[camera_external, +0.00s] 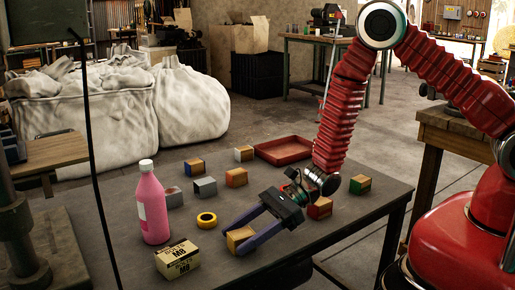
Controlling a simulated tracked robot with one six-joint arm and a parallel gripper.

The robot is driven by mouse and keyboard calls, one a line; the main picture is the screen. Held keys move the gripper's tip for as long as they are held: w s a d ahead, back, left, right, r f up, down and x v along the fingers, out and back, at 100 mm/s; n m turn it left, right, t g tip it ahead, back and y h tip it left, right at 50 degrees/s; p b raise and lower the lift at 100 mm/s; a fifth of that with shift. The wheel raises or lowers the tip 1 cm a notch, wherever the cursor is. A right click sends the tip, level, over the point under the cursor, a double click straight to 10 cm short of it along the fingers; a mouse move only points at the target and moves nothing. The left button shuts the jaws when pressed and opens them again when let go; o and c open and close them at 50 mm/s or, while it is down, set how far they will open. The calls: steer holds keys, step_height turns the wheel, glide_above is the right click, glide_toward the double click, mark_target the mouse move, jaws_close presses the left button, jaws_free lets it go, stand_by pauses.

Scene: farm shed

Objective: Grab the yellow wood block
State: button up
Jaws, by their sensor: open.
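A yellow wood block (239,241) lies on the dark grey table near its front edge. My gripper (238,243) reaches down from the right, with its two purple-blue fingers apart. The block sits between the fingertips, and its sides are partly hidden by them. I cannot tell whether either finger touches it. My red, ribbed arm comes down from above on the right.
A pink bottle (152,203), a yellow M8 box (178,260) and a yellow tape roll (207,219) stand left of the gripper. Several other blocks, including a grey one (205,187), and a red tray (284,151) lie farther back on the table (345,222).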

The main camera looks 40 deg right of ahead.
mark_target(241, 233)
steer(key=shift+c, duration=0.3)
steer(key=c, duration=1.1)
steer(key=shift+r, duration=0.15)
steer(key=shift+r, duration=4.9)
